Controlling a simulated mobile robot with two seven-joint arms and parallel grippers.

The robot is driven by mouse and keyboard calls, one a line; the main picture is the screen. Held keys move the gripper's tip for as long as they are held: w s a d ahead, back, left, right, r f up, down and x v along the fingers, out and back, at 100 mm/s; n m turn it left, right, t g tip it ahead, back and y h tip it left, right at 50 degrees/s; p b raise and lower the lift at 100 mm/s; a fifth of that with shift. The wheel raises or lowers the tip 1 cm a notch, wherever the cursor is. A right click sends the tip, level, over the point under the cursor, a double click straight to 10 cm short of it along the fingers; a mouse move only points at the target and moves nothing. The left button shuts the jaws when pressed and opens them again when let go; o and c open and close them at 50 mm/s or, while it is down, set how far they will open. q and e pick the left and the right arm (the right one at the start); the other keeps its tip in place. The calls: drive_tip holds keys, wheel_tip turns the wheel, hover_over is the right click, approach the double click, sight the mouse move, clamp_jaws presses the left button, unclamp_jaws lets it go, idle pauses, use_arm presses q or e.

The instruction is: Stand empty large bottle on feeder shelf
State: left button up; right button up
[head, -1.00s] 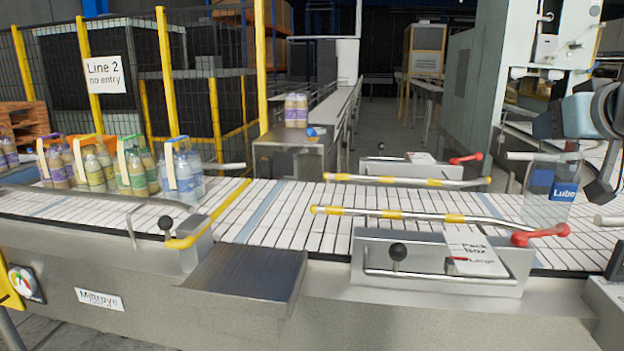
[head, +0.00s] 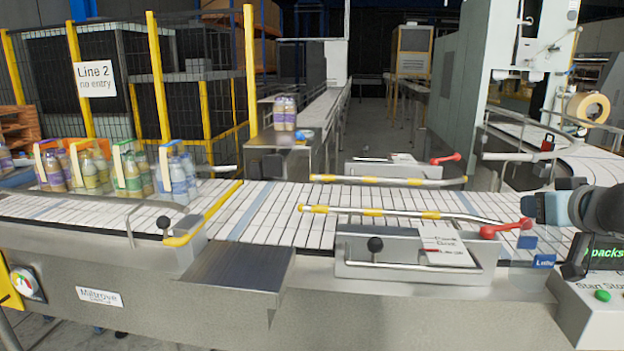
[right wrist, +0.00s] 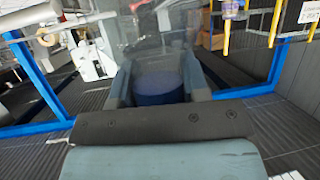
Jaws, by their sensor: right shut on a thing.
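My right gripper (head: 545,208) is at the right of the head view, over the right end of the conveyor's near side. It is shut on a clear, empty-looking large bottle with blue label patches (head: 544,260). The clear body is hard to make out against the slats, and I cannot tell whether its base touches anything. In the right wrist view the fingers (right wrist: 160,88) close around the blue part of the bottle (right wrist: 160,90). A bare metal shelf (head: 235,268) juts from the conveyor's front, left of the bottle. My left gripper is not in view.
A guide rail with a red handle (head: 505,228) and a metal bracket (head: 415,260) stand left of the bottle. A button box (head: 595,305) is at the lower right. Bottle packs (head: 130,172) stand at left; two bottles (head: 284,113) stand on a rear stand (head: 275,142).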

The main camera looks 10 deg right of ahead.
sight(528, 247)
drive_tip(key=shift+y, duration=0.3)
drive_tip(key=f, duration=0.2)
drive_tip(key=f+p, duration=0.1)
drive_tip(key=f, duration=0.5)
drive_tip(key=shift+a+f, duration=0.2)
drive_tip(key=shift+a, duration=0.2)
drive_tip(key=s+a+f+p, duration=0.1)
drive_tip(key=a+f+p, duration=0.1)
drive_tip(key=a+f, duration=0.55)
drive_tip(key=s+a+f+n+p, duration=0.1)
drive_tip(key=s+a+f, duration=0.1)
drive_tip(key=a, duration=0.6)
drive_tip(key=s+a+f+y+p, duration=0.1)
drive_tip(key=s+a+f+p, duration=0.1)
drive_tip(key=a+f, duration=0.3)
drive_tip(key=a, duration=0.4)
drive_tip(key=shift+s+a+n+y, duration=0.2)
drive_tip(key=shift+n+y, duration=0.1)
drive_tip(key=shift+n, duration=0.1)
